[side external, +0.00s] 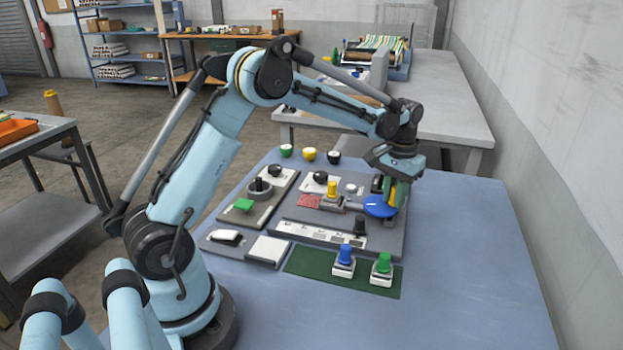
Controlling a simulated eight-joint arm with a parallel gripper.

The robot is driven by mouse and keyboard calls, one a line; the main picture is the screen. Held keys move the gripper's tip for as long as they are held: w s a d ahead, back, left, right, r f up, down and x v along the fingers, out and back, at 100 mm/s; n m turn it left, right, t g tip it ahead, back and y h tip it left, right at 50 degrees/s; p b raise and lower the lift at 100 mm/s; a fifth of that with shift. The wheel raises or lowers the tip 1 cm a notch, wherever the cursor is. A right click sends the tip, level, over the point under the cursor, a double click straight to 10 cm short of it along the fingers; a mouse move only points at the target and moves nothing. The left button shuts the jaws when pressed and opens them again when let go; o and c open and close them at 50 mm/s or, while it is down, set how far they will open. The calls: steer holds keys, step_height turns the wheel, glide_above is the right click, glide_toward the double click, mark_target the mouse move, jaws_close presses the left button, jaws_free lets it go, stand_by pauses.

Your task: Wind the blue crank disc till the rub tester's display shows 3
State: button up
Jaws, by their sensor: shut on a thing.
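The blue crank disc (376,208) lies at the right side of a grey panel on the blue table. My gripper (396,202) points down at the disc's right edge and is shut on it, seemingly at its handle. The fingers hide that part of the disc, so the exact grip cannot be seen. The rub tester's display cannot be read in this view. A yellow-topped part (332,190) and a red patch (308,202) sit to the left of the disc.
A black knob (360,225) stands close in front of the disc. Blue (345,257) and green (384,264) knobs on white bases stand on a green mat (314,266). Green, yellow and black round buttons line the table's back. The table's right side (470,260) is clear.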

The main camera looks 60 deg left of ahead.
steer(key=shift+s+d, duration=0.5)
steer(key=shift+d, duration=0.05)
